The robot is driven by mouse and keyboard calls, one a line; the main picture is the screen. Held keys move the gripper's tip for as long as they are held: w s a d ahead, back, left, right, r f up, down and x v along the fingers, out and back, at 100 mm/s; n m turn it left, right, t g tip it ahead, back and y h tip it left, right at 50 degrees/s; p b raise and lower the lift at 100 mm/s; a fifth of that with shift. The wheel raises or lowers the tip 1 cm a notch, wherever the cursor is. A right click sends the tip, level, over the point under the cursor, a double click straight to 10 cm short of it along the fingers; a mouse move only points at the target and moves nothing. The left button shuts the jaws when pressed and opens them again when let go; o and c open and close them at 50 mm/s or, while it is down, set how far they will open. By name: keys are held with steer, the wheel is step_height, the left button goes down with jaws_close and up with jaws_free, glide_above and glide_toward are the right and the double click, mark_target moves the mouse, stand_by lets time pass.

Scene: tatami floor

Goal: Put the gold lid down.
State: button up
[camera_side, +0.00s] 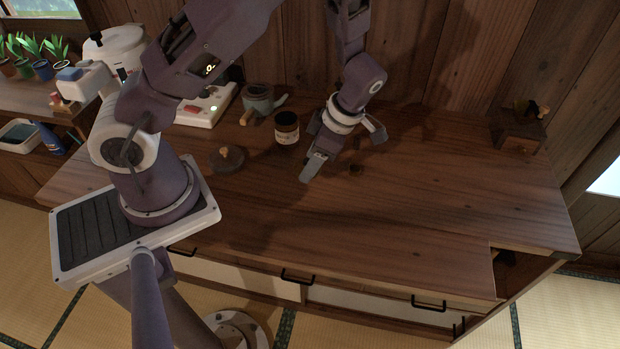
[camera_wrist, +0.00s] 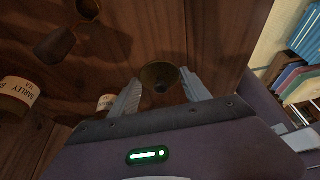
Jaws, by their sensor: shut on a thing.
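The gold lid (camera_wrist: 160,72) shows in the wrist view as a small round, brassy piece with a dark middle. It sits between the two fingertips of my gripper (camera_wrist: 159,80), which is shut on it. In the side view my gripper (camera_side: 347,152) hangs low over the wooden counter, right of a dark jar with a pale label (camera_side: 287,130). I cannot tell whether the lid touches the counter.
A knobbed wooden lid (camera_side: 228,160) lies left of the jar. A grey-green pot (camera_side: 258,98) and a white device (camera_side: 207,106) stand behind. A small wooden box (camera_side: 518,131) stands at the far right. The counter (camera_side: 430,215) is clear at middle and right.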

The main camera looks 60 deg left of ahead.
mark_target(312, 187)
step_height(312, 187, down, 5)
steer(key=shift+f, duration=0.15)
steer(key=o, duration=1.3)
steer(key=shift+f, duration=0.1)
